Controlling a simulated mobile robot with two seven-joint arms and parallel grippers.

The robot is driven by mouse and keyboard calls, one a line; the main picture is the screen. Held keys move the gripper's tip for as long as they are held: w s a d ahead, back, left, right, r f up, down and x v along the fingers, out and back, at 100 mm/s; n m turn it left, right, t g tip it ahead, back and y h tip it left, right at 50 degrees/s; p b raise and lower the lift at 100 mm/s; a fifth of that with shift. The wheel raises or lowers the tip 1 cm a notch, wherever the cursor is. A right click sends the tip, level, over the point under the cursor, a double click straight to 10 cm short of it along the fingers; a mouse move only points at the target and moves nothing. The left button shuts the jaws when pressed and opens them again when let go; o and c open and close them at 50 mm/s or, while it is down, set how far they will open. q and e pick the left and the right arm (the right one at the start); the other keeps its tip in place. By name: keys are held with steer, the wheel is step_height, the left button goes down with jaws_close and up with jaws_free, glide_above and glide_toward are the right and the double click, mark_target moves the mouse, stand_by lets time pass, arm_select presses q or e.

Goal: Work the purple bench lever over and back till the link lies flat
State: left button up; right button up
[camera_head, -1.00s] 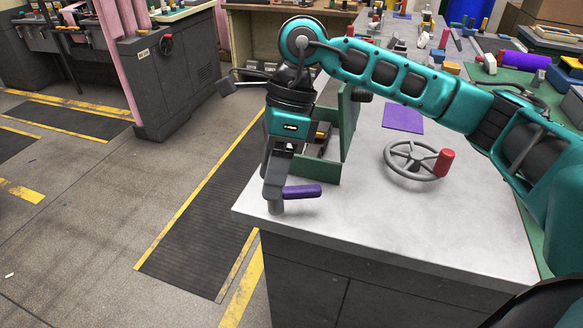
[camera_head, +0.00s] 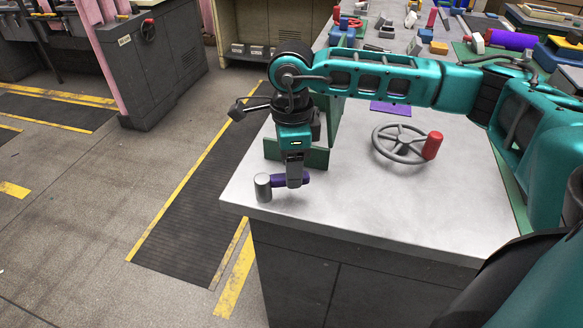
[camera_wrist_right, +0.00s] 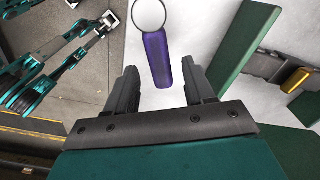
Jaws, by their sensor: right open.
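The purple lever (camera_head: 306,178) sticks out to the right from a grey round post (camera_head: 263,188) at the bench's near left corner. My right gripper (camera_head: 294,184) points down over the lever's handle and partly hides it. In the right wrist view the purple handle (camera_wrist_right: 157,62) runs from the pale post top (camera_wrist_right: 149,14) toward the open jaws (camera_wrist_right: 162,88). Its free end lies between the fingertips, with a gap on each side. A teal arm with a grey gripper (camera_wrist_right: 106,20), probably my left, shows at upper left; its jaws are unclear. I cannot make out the link.
A grey handwheel with a red knob (camera_head: 432,146) stands right of the lever. Green panels (camera_head: 317,158) stand close behind my right gripper. A flat purple square (camera_head: 390,108) lies farther back. The bench's front right top (camera_head: 400,215) is clear.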

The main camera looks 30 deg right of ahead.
steer(key=shift+f, duration=0.8)
steer(key=shift+c, duration=0.4)
jaws_close()
